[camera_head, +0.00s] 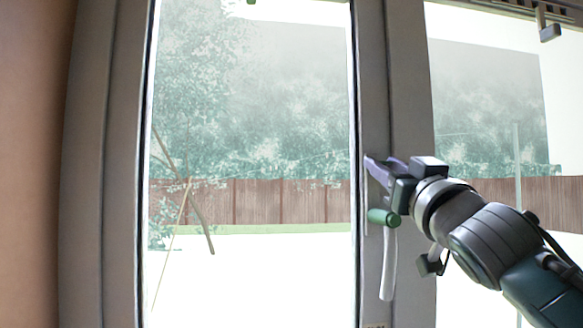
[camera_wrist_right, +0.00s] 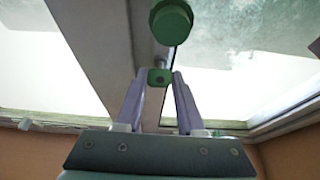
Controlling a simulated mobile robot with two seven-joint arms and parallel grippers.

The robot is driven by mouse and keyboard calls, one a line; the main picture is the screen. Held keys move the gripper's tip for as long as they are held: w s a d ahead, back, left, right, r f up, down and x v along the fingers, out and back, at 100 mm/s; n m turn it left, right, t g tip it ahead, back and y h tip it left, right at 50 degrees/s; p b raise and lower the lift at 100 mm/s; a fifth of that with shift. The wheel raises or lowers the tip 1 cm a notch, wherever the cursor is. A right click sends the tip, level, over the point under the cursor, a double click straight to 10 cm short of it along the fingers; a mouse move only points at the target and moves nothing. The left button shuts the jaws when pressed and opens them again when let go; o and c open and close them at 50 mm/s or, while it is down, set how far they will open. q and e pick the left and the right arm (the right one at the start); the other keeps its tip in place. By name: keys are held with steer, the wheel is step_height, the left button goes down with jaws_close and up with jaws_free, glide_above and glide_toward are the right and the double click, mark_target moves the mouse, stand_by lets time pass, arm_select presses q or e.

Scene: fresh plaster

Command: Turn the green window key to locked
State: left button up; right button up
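The green key shows in the right wrist view as a small green block (camera_wrist_right: 159,77) with a dark spot, between my fingertips. In that view a round green knob (camera_wrist_right: 171,22) stands just beyond it. In the head view this knob (camera_head: 383,216) sits at the top of a pale hanging handle (camera_head: 388,265) on the window frame. My right gripper (camera_head: 372,166) is at the frame just above the knob; its purple fingers (camera_wrist_right: 160,82) lie along both sides of the green block, with no clear gap. The key is hidden by my gripper in the head view. My left gripper is out of view.
The grey window post (camera_head: 372,60) stands upright between two glass panes. A dark latch-like piece (camera_head: 549,24) hangs at the top right. The left pane (camera_head: 250,130) has free room before it. A brown wall (camera_head: 35,160) borders the far left.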

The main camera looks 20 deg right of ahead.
jaws_close()
steer(key=shift+n, duration=0.5)
steer(key=n+y+p, duration=0.1)
steer(key=n, duration=0.1)
steer(key=n+y, duration=0.1)
steer(key=n, duration=0.1)
steer(key=shift+d+r+y+p, duration=0.1)
steer(key=shift+r+y+p, duration=0.05)
steer(key=shift+y+p, duration=0.2)
steer(key=n+y+p, duration=0.1)
steer(key=n, duration=0.2)
steer(key=n+y+p, duration=0.1)
steer(key=n+y, duration=0.1)
steer(key=n, duration=0.1)
steer(key=shift+d+r+n+g+p, duration=0.1)
steer(key=shift+n+g+p, duration=0.2)
steer(key=n+g+y+p, duration=0.1)
steer(key=n+p, duration=0.1)
steer(key=n, duration=0.1)
steer(key=n+g+y+p, duration=0.1)
steer(key=n+p, duration=0.1)
steer(key=n, duration=0.1)
steer(key=shift+d+r, duration=0.1)
steer(key=shift+r, duration=0.1)
steer(key=n+g+p, duration=0.1)
steer(key=n+p, duration=0.2)
steer(key=n, duration=0.1)
steer(key=shift+f+n+g+p, duration=0.1)
steer(key=shift+n+g+p, duration=0.25)
steer(key=shift+p, duration=0.2)
